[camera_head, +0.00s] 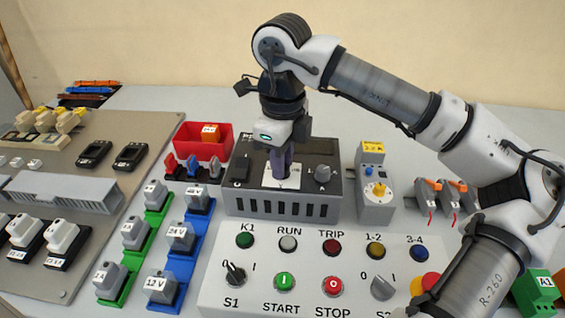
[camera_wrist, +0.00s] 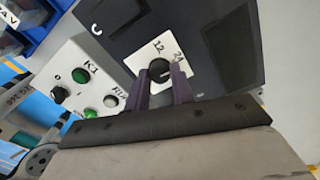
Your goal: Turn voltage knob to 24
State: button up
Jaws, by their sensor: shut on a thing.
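The voltage knob (camera_wrist: 159,70) is a small black knob on a white plate (camera_wrist: 186,58) marked 12 and 24, on the dark power supply box. In the wrist view my gripper (camera_wrist: 165,82) has its two purple fingers shut around the knob. The 24 mark lies near the right finger and the 12 mark is above the knob. I cannot clearly tell which mark the knob points to. In the head view my gripper (camera_head: 281,170) points straight down onto the white plate (camera_head: 283,184) on the power supply (camera_head: 240,204), hiding the knob.
A grey knob marked A (camera_head: 323,173) is right of my gripper. The control panel (camera_head: 325,250) with lamps and buttons stands in front.

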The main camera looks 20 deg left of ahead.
jog(key=shift+n, duration=0.4)
jog(key=o, duration=1)
notch_tip(320, 180, up, 14)
jog(key=shift+f, duration=0.1)
jog(key=shift+s+f, duration=0.1)
dwell(0.5)
